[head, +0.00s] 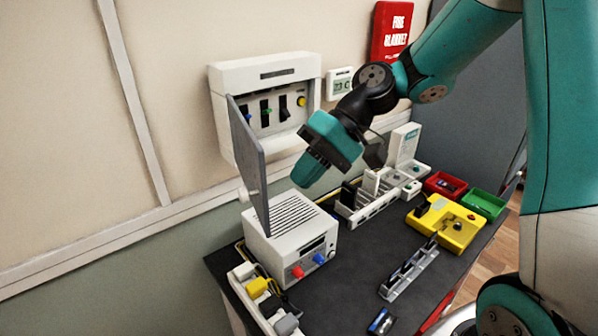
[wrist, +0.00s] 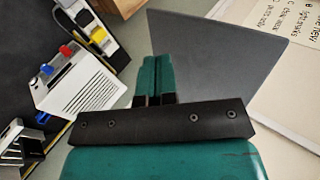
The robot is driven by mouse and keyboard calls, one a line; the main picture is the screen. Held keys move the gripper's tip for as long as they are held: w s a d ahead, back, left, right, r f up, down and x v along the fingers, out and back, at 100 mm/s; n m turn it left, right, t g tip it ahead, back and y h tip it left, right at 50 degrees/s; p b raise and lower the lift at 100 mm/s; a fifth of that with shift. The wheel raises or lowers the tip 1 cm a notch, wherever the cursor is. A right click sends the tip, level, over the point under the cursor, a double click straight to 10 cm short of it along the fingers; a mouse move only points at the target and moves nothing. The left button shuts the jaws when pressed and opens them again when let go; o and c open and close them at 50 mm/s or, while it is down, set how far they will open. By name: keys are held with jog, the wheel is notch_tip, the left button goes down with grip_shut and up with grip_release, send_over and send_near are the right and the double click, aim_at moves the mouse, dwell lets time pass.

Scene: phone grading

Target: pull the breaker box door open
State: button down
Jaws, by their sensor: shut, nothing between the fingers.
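The white breaker box (head: 265,70) hangs on the wall in the head view. Its grey door (head: 247,158) stands wide open, swung out to the left, and its switches and a yellow round button are exposed. My gripper (head: 306,176) is in front of the box, to the right of the door, pointing down and left. It is shut and empty, and appears apart from the door. In the wrist view the gripper's shut fingers (wrist: 154,76) are in front of the grey door panel (wrist: 215,55).
A white power supply (head: 290,235) stands on the dark bench below the door. A white rack (head: 365,205), a yellow fixture (head: 446,224), a red bin (head: 445,184) and a green bin (head: 483,203) are to the right. A red fire blanket case (head: 391,30) is on the wall.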

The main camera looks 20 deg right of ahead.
jog(key=s+d+f+v, duration=0.1)
jog(key=v, duration=1.1)
jog(key=s+a+f+n+h+b, duration=0.1)
jog(key=s+a+f+b, duration=0.15)
jog(key=a, duration=0.25)
jog(key=s+a+f+n+h+b, duration=0.1)
jog(key=s+a+f+n, duration=0.15)
jog(key=a, duration=0.35)
jog(key=s+a+f+n+h+b, duration=0.2)
jog(key=s+f, duration=0.3)
jog(key=s, duration=0.6)
jog(key=shift+a+f+n+t+h, duration=0.3)
jog(key=shift+a+n+h, duration=0.05)
jog(key=shift+a+h, duration=0.25)
jog(key=shift+w, duration=0.1)
dwell(0.5)
